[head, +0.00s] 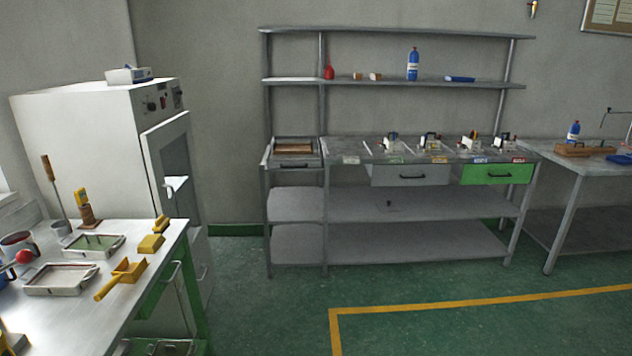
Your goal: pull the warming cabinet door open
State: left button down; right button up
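The warming cabinet (75,130) is a tall white box at the left, against the back wall. Its door (153,148) is on the side facing right, with a dark glass window (174,160) and a pale handle (176,183). I see the door at a steep angle; it looks shut or nearly so, and I cannot tell whether there is a small gap. Control knobs (157,104) sit above the door. The cabinet's lower part is partly hidden by the near table. Neither of my grippers is in view.
A white-topped table (140,290) with trays, yellow wax pieces and tools stands at the near left, in front of the cabinet. A grey shelf bench (400,205) stands at the back middle, another table (560,165) at the right. The green floor (265,310) between is clear.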

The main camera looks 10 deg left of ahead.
aim_at(155, 138)
jog(key=z, duration=0.05)
jog(key=i, duration=2.05)
jog(key=u, duration=1.45)
jog(key=i, duration=1.15)
jog(key=u, duration=1.2)
jog(key=i, duration=0.15)
jog(key=u, duration=0.1)
